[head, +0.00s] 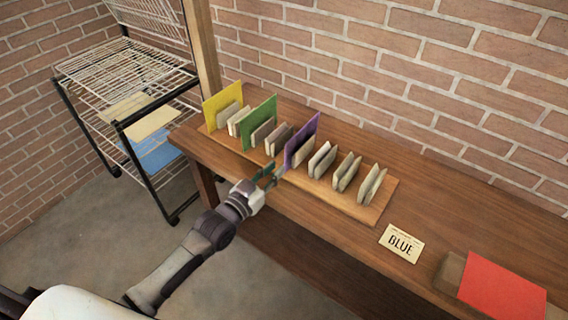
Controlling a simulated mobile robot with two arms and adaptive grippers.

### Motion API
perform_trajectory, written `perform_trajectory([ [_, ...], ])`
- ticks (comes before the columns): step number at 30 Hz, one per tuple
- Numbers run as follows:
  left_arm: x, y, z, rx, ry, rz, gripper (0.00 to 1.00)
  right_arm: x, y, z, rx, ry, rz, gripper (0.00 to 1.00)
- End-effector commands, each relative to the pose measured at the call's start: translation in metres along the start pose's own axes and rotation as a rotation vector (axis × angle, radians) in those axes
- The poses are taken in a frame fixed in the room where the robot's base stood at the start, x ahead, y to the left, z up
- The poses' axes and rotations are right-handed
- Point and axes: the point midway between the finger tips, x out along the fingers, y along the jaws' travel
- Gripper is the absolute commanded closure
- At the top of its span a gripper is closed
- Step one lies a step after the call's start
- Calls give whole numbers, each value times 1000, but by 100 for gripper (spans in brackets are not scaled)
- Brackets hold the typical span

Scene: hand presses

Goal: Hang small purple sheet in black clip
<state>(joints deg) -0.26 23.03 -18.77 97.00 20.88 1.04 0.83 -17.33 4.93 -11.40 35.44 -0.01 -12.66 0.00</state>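A small purple sheet (301,138) stands upright in a slot of the wooden rack on the bench, between a green sheet and several pale dividers. My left gripper (275,173) is at the front edge of the rack, just below and left of the purple sheet's near edge. Its two fingers look parted, with nothing seen between them. Whether a fingertip touches the sheet cannot be told. No black clip can be made out. My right gripper is out of view.
A yellow sheet (221,103) and a green sheet (259,121) also stand in the rack (374,213). A "BLUE" card (401,244) and a red sheet (502,288) lie on the bench at right. A wire drying rack (125,70) stands at left, past a wooden post (203,50).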

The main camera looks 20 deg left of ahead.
Motion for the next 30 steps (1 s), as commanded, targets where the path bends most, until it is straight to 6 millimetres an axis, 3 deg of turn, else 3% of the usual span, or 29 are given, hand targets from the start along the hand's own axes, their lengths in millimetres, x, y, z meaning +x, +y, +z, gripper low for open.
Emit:
perform_trajectory([
  [4,23,0,3,0,3,0,80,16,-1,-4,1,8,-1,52],
  [12,48,0,1,1,0,0,80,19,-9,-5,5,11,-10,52],
  [24,52,0,0,1,-1,0,80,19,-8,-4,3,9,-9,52],
  [30,52,0,0,1,-1,0,97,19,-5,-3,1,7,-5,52],
])
